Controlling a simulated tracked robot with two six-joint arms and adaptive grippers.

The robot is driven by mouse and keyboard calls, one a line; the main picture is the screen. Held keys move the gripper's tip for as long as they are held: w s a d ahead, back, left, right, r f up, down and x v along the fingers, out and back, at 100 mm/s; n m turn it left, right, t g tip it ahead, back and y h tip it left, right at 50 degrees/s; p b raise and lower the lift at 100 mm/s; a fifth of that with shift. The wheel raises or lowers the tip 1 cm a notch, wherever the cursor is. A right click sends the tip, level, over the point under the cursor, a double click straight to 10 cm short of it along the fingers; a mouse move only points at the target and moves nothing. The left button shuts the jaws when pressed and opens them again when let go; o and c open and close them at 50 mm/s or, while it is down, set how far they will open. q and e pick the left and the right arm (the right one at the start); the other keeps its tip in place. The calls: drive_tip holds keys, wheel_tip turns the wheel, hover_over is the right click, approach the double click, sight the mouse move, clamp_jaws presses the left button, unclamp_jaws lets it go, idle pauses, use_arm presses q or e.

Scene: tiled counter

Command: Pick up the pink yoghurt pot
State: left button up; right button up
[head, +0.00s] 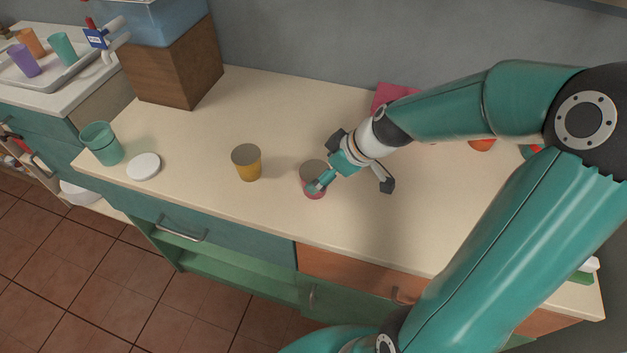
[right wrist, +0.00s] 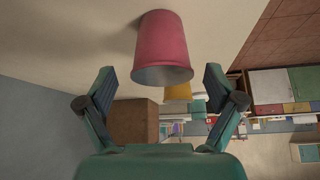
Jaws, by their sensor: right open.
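The pink yoghurt pot (head: 314,194) stands on the counter, partly hidden in the head view by my right gripper (head: 352,177). My left gripper is not in view.
A white round lid (head: 144,167) and a green cup (head: 101,144) are on the counter's left part. A wooden block (head: 173,68) carries a blue container (head: 158,20) behind them. A pink-red flat item (head: 392,96) lies near the wall. The counter between the block and yellow pot is clear.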

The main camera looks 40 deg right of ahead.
drive_tip(key=shift+x, duration=2.75)
drive_tip(key=shift+w+a+r, duration=0.1)
drive_tip(key=shift+a+r, duration=0.05)
drive_tip(key=shift+r, duration=0.05)
drive_tip(key=c, duration=1.3)
